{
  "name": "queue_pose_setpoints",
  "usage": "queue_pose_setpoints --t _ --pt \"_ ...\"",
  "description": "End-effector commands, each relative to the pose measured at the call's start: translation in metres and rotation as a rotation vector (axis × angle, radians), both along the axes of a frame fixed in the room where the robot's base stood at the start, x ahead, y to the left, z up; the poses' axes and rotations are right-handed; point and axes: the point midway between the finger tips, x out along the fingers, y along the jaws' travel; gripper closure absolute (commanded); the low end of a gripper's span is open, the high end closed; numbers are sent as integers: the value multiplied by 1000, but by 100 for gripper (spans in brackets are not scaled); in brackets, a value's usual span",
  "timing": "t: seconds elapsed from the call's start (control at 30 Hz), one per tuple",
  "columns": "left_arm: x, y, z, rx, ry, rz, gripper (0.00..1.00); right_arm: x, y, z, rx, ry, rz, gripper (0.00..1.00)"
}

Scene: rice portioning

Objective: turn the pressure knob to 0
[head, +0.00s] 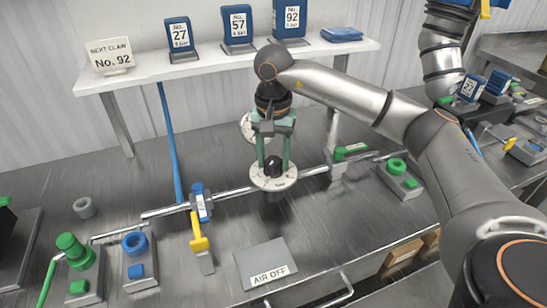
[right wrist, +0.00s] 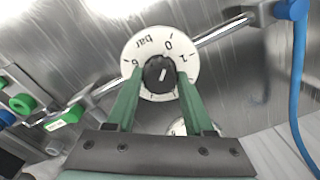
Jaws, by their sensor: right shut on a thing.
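The pressure knob (right wrist: 159,75) is black with a short white line, at the centre of a white dial (right wrist: 137,50) marked "bar", 0, 1 and 6. In the right wrist view the white line points up and slightly right, roughly toward the 0; exact alignment is hard to tell. In the head view the knob (head: 274,165) sits on the dial (head: 272,182) on the metal pipe. My right gripper (head: 272,160) reaches down from above, its green fingers shut on the knob's two sides. It also shows in the right wrist view (right wrist: 158,82). My left gripper is not in view.
A second white dial (head: 247,126) stands just behind my right gripper. An "AIR OFF" plate (head: 265,262) lies in front. A shelf (head: 225,63) runs behind.

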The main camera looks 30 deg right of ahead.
Motion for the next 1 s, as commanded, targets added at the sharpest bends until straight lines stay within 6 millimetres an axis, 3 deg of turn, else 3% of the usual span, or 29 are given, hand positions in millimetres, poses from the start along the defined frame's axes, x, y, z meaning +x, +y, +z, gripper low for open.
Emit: queue_pose_setpoints --t 0.4,0.43,0.7,1.0 --pt "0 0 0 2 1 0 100 1 0 1 1 -4 10 100" --pt "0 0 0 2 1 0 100 1 0 1 1 -4 10 45" --pt "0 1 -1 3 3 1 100 0 0 1 0 -1 9 17" --pt "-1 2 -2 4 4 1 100 1 0 4 1 -2 8 17"
